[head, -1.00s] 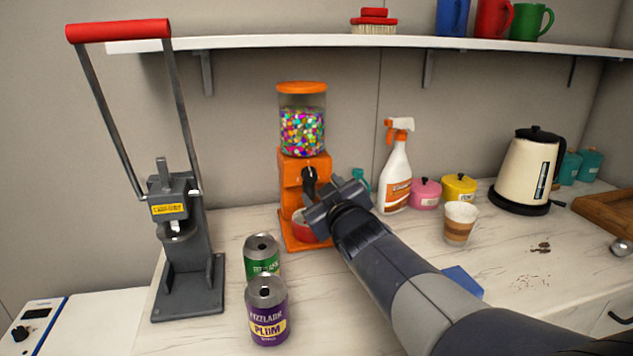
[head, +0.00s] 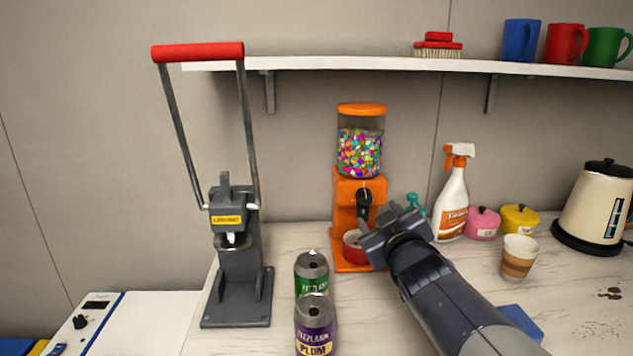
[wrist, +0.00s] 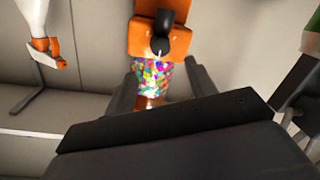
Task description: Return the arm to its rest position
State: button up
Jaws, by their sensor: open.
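My gripper (head: 388,225) is in front of the orange candy dispenser (head: 348,205), just right of its black knob (head: 364,202) in the head view. The dispenser holds many coloured candies, and a red bowl (head: 352,246) sits at its base, partly hidden by my gripper. In the wrist view the dispenser (wrist: 150,38) appears upside down, with its candies seen between my two dark fingers (wrist: 158,92). The fingers are apart, and I see nothing held between them.
A green can (head: 311,272) and a purple can (head: 315,318) stand left of my arm. A lever press (head: 238,275) is further left. A paper cup (head: 517,258), a spray bottle (head: 452,208) and a kettle (head: 592,205) stand to the right. A shelf (head: 390,64) runs above.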

aim_at(366, 199)
jog(key=w, duration=0.8)
jog(key=shift+w+a+f+b, duration=0.3)
jog(key=shift+w+b, duration=0.05)
jog(key=shift+b, duration=0.05)
jog(key=shift+s, duration=0.1)
